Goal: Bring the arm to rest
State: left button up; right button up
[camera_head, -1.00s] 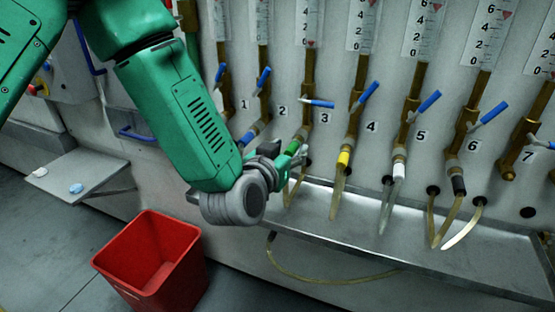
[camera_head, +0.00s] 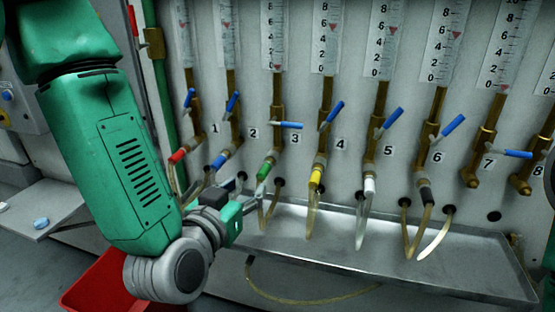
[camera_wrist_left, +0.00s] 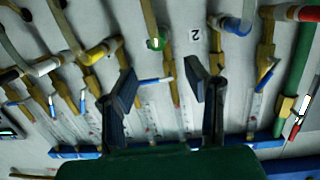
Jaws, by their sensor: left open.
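My left gripper (camera_head: 246,190) is open and empty in the head view, in front of the wall panel, just left of and below the green-collared hose fitting (camera_head: 265,169). Its fingers point to the panel, and I cannot tell whether they are clear of the hose there. In the left wrist view the two dark fingers of the left gripper (camera_wrist_left: 160,72) stand apart with nothing between them. My right gripper is in neither view.
Numbered valves with blue levers (camera_head: 333,112) and gauges line the panel. Hoses hang over a metal trough (camera_head: 400,250) below. A red bin (camera_head: 95,285) is partly hidden behind my left arm. A small shelf (camera_head: 55,205) holds a blue item (camera_head: 41,223).

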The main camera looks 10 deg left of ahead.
pick_arm(q)
jog(key=s+a+f+g, duration=0.1)
jog(key=s+f+g, duration=0.25)
jog(key=f, duration=0.55)
jog(key=s+a+f+g, duration=0.2)
jog(key=s+f+g, duration=0.15)
jog(key=f, duration=0.65)
jog(key=s+a+f+g, duration=0.3)
jog(key=s+f, duration=0.4)
jog(key=s, duration=0.3)
jog(key=s+a+f+g+y, duration=0.1)
jog(key=s+a+f+g, duration=0.3)
jog(key=s+f, duration=0.3)
jog(key=s+g, duration=0.1)
jog(key=s, duration=0.2)
jog(key=shift+s+a+g, duration=0.15)
jog(key=shift+a+g, duration=0.15)
